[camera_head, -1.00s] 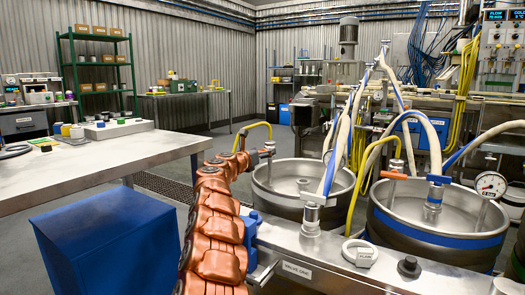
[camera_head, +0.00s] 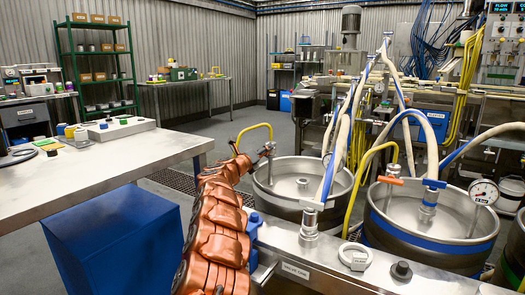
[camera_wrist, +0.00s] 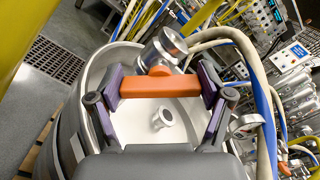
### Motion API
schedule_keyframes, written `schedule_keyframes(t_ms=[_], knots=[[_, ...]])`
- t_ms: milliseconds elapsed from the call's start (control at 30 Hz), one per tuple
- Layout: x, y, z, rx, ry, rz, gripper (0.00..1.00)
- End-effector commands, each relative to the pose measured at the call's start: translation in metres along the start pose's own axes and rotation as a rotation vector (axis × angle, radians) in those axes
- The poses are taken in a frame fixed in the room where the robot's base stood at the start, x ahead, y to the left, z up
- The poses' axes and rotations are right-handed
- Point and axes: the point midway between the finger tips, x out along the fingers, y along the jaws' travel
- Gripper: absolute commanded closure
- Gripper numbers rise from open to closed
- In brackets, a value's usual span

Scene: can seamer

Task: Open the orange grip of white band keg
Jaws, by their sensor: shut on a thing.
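The white band keg (camera_head: 302,171) is the left of two open-topped steel kegs in the head view. In the wrist view its round top (camera_wrist: 135,126) lies below my gripper, with a pale band (camera_wrist: 77,148) on its side. The orange grip (camera_wrist: 158,87) is a bar in front of a steel coupler (camera_wrist: 163,48). My gripper (camera_wrist: 161,90) is shut on it, with a purple pad at each end of the bar. In the head view my gripper (camera_head: 266,152) is at the keg's left rim, and the grip is hard to make out there.
A blue band keg (camera_head: 432,222) with its own orange grip (camera_head: 390,180) stands to the right. A yellow hose (camera_head: 362,190) and pale hoses rise between the kegs. A steel rail (camera_head: 325,258) runs in front. A workbench (camera_head: 105,165) and blue cabinet (camera_head: 118,240) are at left.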

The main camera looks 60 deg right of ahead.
Motion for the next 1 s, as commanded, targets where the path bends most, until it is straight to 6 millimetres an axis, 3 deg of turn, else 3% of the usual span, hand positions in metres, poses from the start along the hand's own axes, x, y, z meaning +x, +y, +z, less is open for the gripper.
schedule_keyframes(t_ms=[500, 533, 733, 1000], knots=[[-0.0001, 0.0003, 0.0003, -0.023, -0.001, 0.0, 0.56], [-0.0001, 0.0003, 0.0003, -0.022, -0.001, 0.0, 0.19], [-0.0001, 0.0003, 0.0003, -0.022, -0.001, 0.0, 0.0], [-0.0001, 0.0003, 0.0003, -0.022, -0.001, 0.0, 0.0]])
